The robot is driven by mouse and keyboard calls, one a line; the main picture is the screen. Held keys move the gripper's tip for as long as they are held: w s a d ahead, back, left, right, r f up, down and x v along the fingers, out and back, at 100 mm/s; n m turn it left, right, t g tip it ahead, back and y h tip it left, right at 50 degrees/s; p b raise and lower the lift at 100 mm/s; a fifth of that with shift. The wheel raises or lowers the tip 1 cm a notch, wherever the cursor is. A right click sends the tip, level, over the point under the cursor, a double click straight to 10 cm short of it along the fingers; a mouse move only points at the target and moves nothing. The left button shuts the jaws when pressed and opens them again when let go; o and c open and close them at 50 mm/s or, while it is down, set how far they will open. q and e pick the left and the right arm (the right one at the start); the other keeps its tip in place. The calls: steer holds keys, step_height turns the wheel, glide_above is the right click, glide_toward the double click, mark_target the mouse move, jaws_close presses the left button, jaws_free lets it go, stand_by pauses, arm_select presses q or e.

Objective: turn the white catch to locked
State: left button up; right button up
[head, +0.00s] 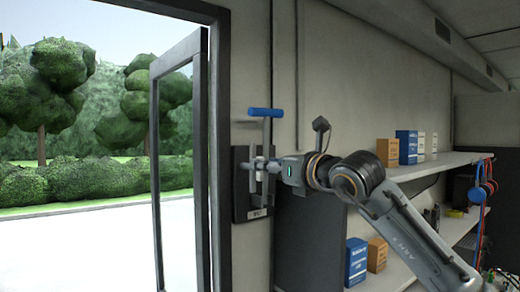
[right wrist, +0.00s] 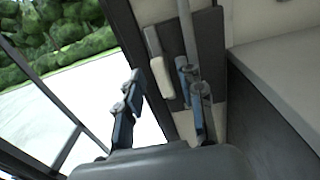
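The white catch (right wrist: 160,68) shows in the right wrist view as a pale lever on a dark panel (right wrist: 208,45), beside a grey vertical rod (right wrist: 187,20). In the head view the dark panel (head: 240,205) is on the wall right of the doorway, with a small label low on it. My right gripper (head: 256,166) is in front of the panel; there it hides much of the catch. In the right wrist view its two fingers (right wrist: 159,76) stand apart, with the catch beyond and between them. I see no grip on it. My left gripper is out of view.
A blue T-bar handle (head: 266,112) tops the rod above my gripper. An open glazed door (head: 205,150) stands at the left. Shelves (head: 440,165) with boxes (head: 407,147) and blue and red hoses (head: 482,190) are at the right. A dark cabinet (head: 300,245) is below my arm.

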mark_target(260, 181)
steer(key=p+x, duration=0.1)
steer(key=x, duration=0.2)
steer(key=shift+w, duration=0.1)
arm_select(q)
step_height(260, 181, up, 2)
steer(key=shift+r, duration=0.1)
arm_select(e)
jaws_close()
